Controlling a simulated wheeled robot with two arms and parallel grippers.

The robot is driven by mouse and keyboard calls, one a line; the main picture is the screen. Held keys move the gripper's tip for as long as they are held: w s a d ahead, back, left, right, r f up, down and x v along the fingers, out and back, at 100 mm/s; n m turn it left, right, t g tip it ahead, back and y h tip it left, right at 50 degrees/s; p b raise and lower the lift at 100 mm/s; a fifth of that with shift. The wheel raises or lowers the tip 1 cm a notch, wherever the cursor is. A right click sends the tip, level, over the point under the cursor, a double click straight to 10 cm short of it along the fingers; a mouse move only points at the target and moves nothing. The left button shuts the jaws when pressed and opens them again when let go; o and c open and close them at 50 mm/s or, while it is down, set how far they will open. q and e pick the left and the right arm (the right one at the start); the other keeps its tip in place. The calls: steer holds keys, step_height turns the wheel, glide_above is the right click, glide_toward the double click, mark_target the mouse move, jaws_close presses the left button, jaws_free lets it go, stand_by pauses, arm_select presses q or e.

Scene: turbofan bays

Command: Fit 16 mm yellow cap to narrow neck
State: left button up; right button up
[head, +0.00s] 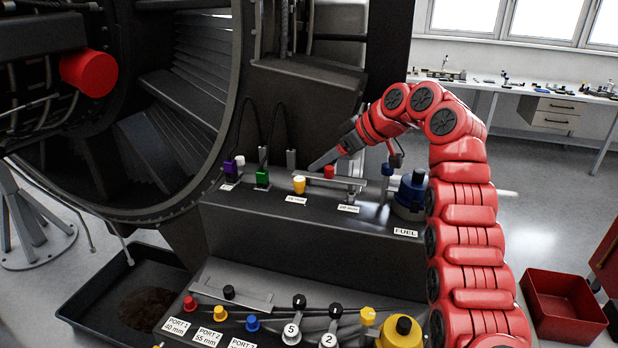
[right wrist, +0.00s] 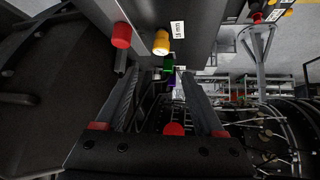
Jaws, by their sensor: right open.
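The yellow cap (head: 299,185) stands upright on the upper ledge, behind a small label that I cannot read in the head view. In the right wrist view the yellow cap (right wrist: 161,42) is beside a label reading 16 mm (right wrist: 178,29). Any neck under the cap is hidden. My right gripper (head: 318,164) is open and reaches in from the right, above the ledge beyond the cap. In the right wrist view its two fingers (right wrist: 160,78) are apart with nothing held, and the cap lies outside them. My left gripper is not in view.
A red cap (head: 328,172) is right of the yellow one, close to my gripper. Green (head: 262,177) and purple (head: 231,170) fittings stand left. A blue FUEL cap (head: 411,190) is at the right. A lower panel (head: 230,285) with several coloured caps lies in front.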

steer(key=b+v, duration=0.1)
steer(key=v, duration=0.7)
steer(key=shift+s+r, duration=0.25)
